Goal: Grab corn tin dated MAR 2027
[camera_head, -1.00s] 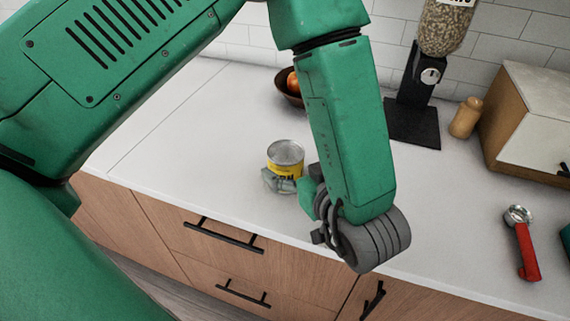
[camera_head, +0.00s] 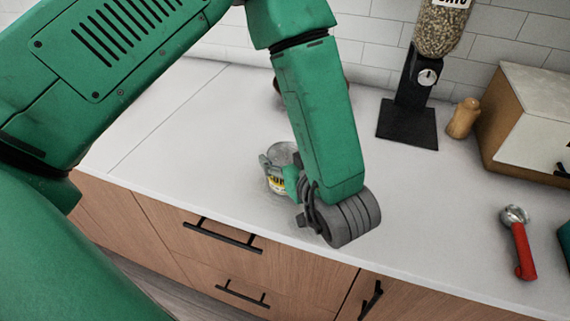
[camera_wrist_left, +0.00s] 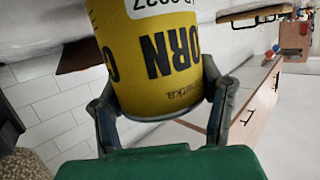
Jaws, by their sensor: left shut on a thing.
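The yellow corn tin (camera_head: 283,150) with a silver lid is near the counter's front edge in the head view. My left gripper (camera_head: 277,175) is shut around its sides, partly hiding it. In the left wrist view the tin (camera_wrist_left: 160,60) fills the middle, with a finger on each side. Its dark letters read "ORN". A white date sticker (camera_wrist_left: 150,7) is cut by the top edge; its digits seem to end in 27 and the month is out of view. I cannot tell whether the tin touches the counter. My right gripper is not in view.
A dispenser of grain (camera_head: 408,95) stands at the back, beside a small wooden shaker (camera_head: 463,118) and a wood-sided box (camera_head: 520,120). A red-handled tool (camera_head: 523,250) lies at the right. A bowl is mostly hidden behind my arm. The counter (camera_head: 190,130) left of the tin is clear.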

